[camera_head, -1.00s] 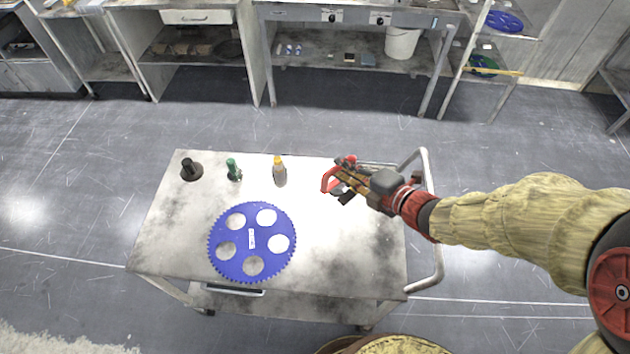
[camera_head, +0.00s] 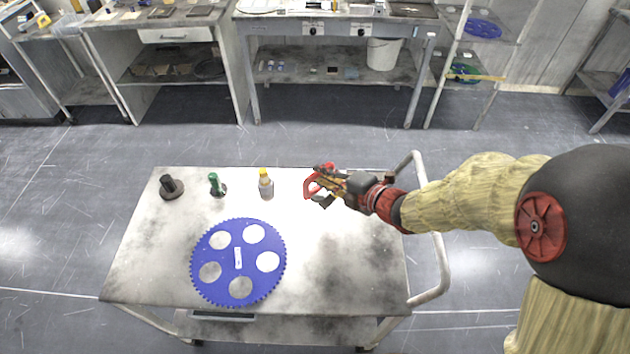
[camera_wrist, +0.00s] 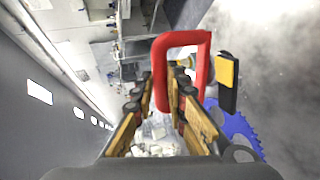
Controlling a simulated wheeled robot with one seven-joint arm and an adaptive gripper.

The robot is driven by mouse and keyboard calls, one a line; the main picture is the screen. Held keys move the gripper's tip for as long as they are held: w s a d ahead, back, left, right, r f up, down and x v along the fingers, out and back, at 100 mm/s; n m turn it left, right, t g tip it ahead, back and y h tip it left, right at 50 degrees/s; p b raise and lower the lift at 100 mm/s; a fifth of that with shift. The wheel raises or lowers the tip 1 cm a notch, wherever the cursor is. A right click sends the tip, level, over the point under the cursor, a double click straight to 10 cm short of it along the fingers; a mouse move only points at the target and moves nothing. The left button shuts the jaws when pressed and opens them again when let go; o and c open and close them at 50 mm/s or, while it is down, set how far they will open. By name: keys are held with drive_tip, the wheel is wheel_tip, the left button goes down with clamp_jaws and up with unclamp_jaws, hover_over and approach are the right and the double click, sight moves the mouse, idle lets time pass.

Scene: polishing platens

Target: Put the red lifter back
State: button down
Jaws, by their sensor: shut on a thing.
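My gripper (camera_head: 335,183) is above the right part of the metal cart, shut on the red lifter. The red lifter (camera_head: 312,185) shows as a red loop at the left end of the fingers. In the wrist view the red lifter (camera_wrist: 166,42) is an open rectangular frame between and beyond the fingertips. My gripper also shows in the wrist view (camera_wrist: 170,95). Its lower part is partly hidden by the fingers. Whether the lifter touches the cart top cannot be told.
The cart (camera_head: 330,270) holds a blue toothed disc (camera_head: 238,262), a black-handled piece (camera_head: 171,187), a green-handled piece (camera_head: 216,185) and a yellow-capped bottle (camera_head: 266,184). The cart top right of the disc is clear. A workbench (camera_head: 330,30) and a rack with discs (camera_head: 480,30) stand behind.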

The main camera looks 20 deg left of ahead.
drive_tip(key=w+a+f+b, duration=0.3)
drive_tip(key=w+f, duration=0.3)
drive_tip(key=f, duration=0.4)
drive_tip(key=shift+w+a, duration=0.35)
drive_tip(key=shift+a, duration=0.15)
drive_tip(key=shift+f, duration=0.1)
drive_tip(key=c, duration=1.9)
unclamp_jaws()
drive_tip(key=shift+o, duration=0.5)
